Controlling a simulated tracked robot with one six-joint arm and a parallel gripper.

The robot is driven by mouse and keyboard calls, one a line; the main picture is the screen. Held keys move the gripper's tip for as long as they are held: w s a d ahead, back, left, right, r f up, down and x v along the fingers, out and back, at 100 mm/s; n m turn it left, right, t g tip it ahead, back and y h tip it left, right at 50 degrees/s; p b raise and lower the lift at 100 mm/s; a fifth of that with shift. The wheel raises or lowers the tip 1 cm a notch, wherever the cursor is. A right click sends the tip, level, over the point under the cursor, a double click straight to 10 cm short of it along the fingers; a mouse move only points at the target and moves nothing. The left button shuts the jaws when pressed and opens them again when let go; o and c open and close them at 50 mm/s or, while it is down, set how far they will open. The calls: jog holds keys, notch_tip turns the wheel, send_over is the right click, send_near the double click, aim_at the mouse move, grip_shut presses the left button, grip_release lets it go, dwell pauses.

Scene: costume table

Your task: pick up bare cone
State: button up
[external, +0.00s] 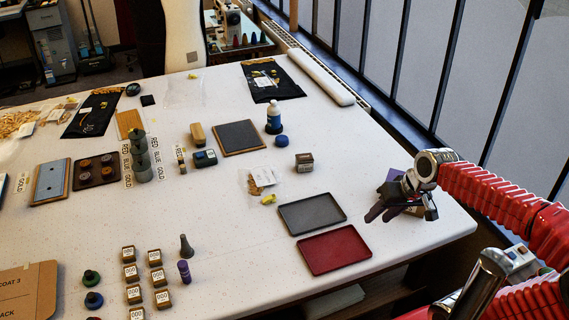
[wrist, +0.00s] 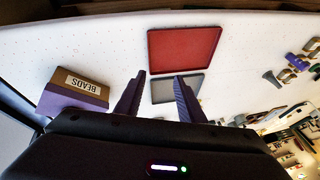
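A bare grey cone (external: 186,246) stands upright on the white table in the front left part of the external view. A purple cone-like piece (external: 184,272) stands just in front of it. In the wrist view, small dark and coloured pieces (wrist: 272,78) show at the right edge, too small to tell surely which is the bare cone. My gripper (external: 376,213) is over the right side of the table, far to the right of the cone. In the wrist view my gripper (wrist: 160,76) has its two fingers apart with nothing between them.
A red tray (external: 334,250) and a grey tray (external: 311,213) lie left of my gripper. A box labelled BEADS (wrist: 76,88) is close beside it. Several numbered blocks (external: 130,272) stand left of the cone. The table between cone and trays is clear.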

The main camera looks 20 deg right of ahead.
jog(key=w+a+m+g+y, duration=0.2)
jog(key=w+a+m+y, duration=0.15)
jog(key=w+a, duration=0.55)
jog(key=m+g+y, duration=0.4)
jog(key=m+y, duration=0.4)
jog(key=m, duration=0.4)
send_near(185, 245)
jog(key=w+r, duration=0.1)
jog(key=r, duration=0.1)
jog(key=shift+w+a+f+n, duration=0.1)
jog(key=shift+w+f+n, duration=0.05)
jog(key=shift+f+n, duration=0.1)
jog(key=x, duration=0.8)
jog(key=shift+a+f, duration=0.1)
jog(key=shift+a, duration=0.15)
jog(key=shift+x, duration=2.6)
jog(key=shift+f, duration=0.1)
